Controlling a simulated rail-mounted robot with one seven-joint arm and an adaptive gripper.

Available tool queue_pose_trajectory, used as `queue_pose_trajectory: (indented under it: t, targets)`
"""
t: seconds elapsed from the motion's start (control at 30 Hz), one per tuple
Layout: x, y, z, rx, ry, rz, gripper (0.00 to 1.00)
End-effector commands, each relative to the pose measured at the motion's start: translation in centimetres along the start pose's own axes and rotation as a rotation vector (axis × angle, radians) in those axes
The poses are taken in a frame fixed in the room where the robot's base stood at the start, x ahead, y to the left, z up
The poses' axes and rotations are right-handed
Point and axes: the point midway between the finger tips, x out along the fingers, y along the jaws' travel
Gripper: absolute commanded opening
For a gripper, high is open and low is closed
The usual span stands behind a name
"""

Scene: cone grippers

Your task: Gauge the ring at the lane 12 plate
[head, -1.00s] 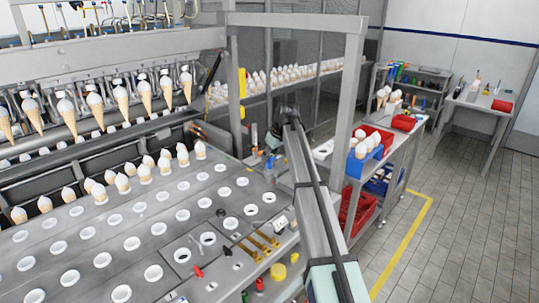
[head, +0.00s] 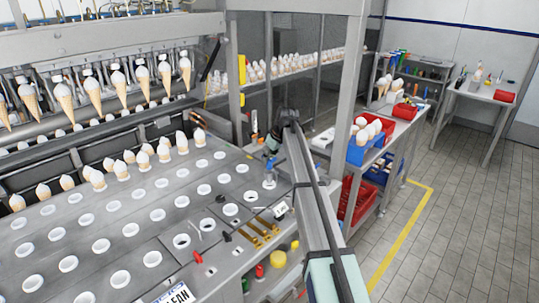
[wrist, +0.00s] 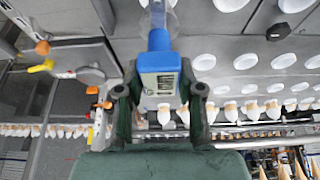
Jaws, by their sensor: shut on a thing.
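My gripper (head: 272,147) is shut on a blue handheld gauge (wrist: 157,75) with a pale display face. In the wrist view my two fingers (wrist: 158,103) clasp the gauge's sides, and its clear, rounded end (wrist: 158,18) points to the top of the picture. In the head view the gauge (head: 269,164) hangs over the far right end of the ring rows, above a white ring (head: 269,184). I cannot tell whether its end touches that ring. The steel plate deck (head: 150,240) carries many white rings. I cannot read which one is lane 12.
Several wrapped cones (head: 145,160) stand in rings at the back of the deck. Brass pieces (head: 262,228) and a red-handled part (head: 198,257) lie near the front edge. A steel frame post (head: 350,90) stands right of my arm. Blue bins (head: 362,152) sit beyond it.

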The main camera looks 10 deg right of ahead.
Motion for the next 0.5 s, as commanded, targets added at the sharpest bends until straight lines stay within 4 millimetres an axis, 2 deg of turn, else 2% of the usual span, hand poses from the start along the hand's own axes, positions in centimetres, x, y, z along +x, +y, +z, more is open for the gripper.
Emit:
queue_pose_trajectory:
  t: [0.5]
  targets:
    - [3.5,0.0,1.5,0.0,0.0,0.0,0.0]
